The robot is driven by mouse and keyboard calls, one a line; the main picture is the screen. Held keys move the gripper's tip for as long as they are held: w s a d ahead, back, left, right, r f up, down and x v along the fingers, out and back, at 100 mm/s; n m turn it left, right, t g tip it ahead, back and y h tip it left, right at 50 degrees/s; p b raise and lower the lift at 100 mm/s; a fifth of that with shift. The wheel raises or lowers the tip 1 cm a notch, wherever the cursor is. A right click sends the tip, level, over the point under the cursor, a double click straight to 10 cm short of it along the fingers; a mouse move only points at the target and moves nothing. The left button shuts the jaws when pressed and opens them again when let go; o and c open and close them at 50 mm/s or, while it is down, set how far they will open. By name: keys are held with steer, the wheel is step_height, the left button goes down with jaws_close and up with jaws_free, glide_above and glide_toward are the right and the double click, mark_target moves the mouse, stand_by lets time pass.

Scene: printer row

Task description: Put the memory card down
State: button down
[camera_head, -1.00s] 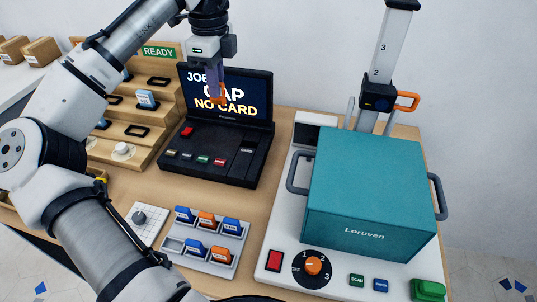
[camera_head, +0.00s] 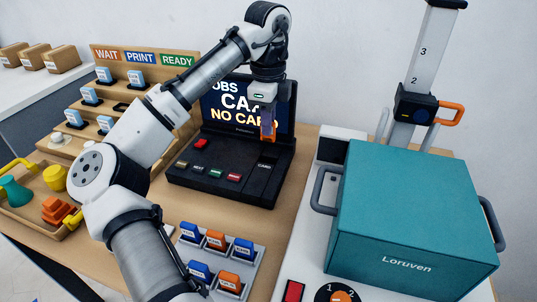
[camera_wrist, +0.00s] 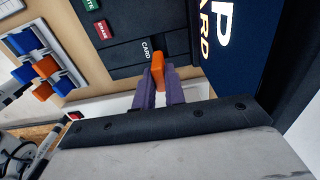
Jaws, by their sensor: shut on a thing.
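My gripper (camera_head: 264,118) points down in front of the right part of the console screen (camera_head: 222,101), which reads "NO CARD". Its purple fingers (camera_wrist: 159,84) are shut on an orange memory card (camera_wrist: 157,66), whose orange also shows between the fingers in the head view (camera_head: 268,133). The card is above the black console (camera_head: 205,185), near the "CARD" label (camera_wrist: 146,48) on its right side. I cannot tell whether the card touches the console. A grey card tray (camera_head: 244,262) with several blue and orange cards stands in front of the console.
A large teal box-shaped cover (camera_head: 415,215) marked "Loruven" stands on the white printer at right, beside a ruled column (camera_head: 432,60). A stepped wooden rack (camera_head: 125,75) with blue-white items stands behind at left. A wooden tray (camera_head: 60,236) holds coloured parts.

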mark_target(268, 141)
step_height(268, 141, down, 8)
steer(key=shift+r+b, duration=0.1)
steer(key=shift+b, duration=0.25)
steer(key=c, duration=1.5)
jaws_free()
steer(key=shift+o, duration=0.2)
step_height(268, 141, up, 12)
steer(key=shift+p, duration=0.9)
